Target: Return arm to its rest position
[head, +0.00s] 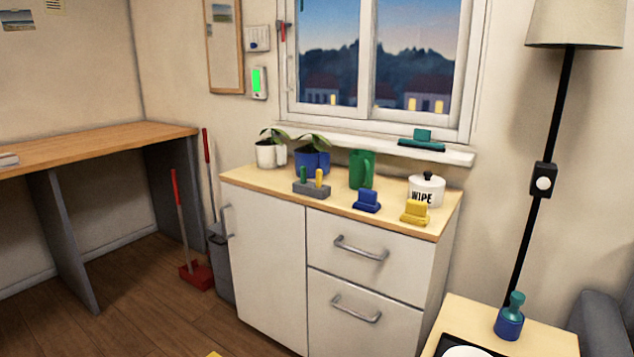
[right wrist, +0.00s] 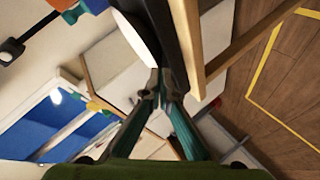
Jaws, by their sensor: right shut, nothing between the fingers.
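My right gripper (right wrist: 161,88) shows in the right wrist view, its two dark and teal fingers converging at the middle of the picture. It is shut with nothing held. Neither gripper nor arm shows in the head view, so my left gripper is out of sight. On the cabinet top are a grey block (head: 311,190) with green and yellow pegs, a blue piece (head: 367,201) and a yellow piece (head: 415,213). A teal piece (head: 422,140) is on the windowsill. A teal and blue piece (head: 510,320) stands on the side table at the lower right.
The white cabinet (head: 262,250) also carries two potted plants, a green mug (head: 361,170) and a white lidded pot (head: 428,188). A floor lamp (head: 546,120) stands behind the side table (head: 470,312). Open wooden floor (head: 135,285) lies left of the cabinet.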

